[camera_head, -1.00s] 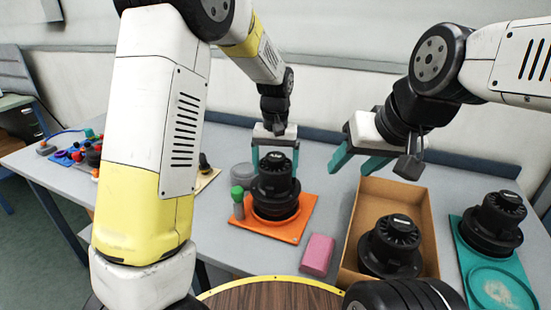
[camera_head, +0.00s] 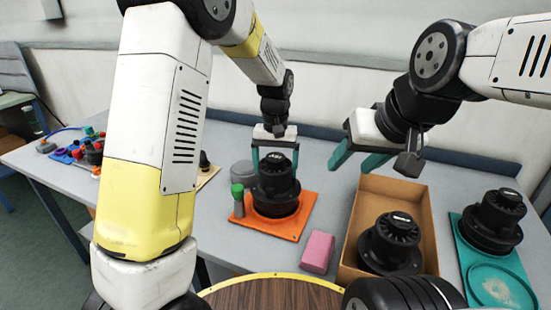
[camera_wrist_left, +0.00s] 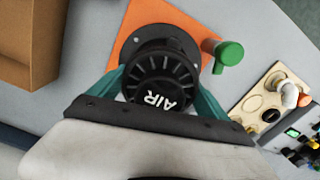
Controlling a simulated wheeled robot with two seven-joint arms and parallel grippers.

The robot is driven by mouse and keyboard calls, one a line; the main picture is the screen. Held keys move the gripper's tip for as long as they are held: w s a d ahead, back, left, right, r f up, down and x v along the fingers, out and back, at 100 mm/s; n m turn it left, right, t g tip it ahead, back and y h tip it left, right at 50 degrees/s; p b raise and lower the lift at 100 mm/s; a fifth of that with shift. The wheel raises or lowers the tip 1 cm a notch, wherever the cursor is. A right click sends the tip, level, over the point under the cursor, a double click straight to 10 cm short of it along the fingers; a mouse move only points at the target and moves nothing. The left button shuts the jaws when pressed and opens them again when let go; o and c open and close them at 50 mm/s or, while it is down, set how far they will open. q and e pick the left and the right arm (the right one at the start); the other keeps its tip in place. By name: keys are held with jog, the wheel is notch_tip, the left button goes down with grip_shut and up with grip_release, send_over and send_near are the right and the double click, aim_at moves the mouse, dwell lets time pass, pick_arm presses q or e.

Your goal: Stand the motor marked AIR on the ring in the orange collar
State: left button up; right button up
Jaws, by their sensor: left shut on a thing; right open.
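The black motor marked AIR (camera_head: 275,178) stands upright at the orange collar (camera_head: 289,228). Its label is readable in the left wrist view (camera_wrist_left: 160,85). My left gripper (camera_head: 275,160) is shut on the motor's upper part from above, with teal fingers on both sides. The motor's base covers the ring, so I cannot tell whether it rests fully on it. My right gripper (camera_head: 360,165) is open and empty, above and behind the cardboard box.
A pink block (camera_head: 318,252) lies to the right. The cardboard box (camera_head: 428,225) holds another black motor (camera_head: 390,243). A teal tray (camera_head: 475,262) with a motor (camera_head: 494,221) is at far right.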

aim_at(276, 157)
pick_arm(q)
jog(key=shift+f, duration=0.3)
dwell(1.1)
jog(key=o, duration=1.8)
jog(key=shift+o, duration=0.4)
jog(key=shift+f, duration=0.1)
jog(key=shift+r, duration=3.55)
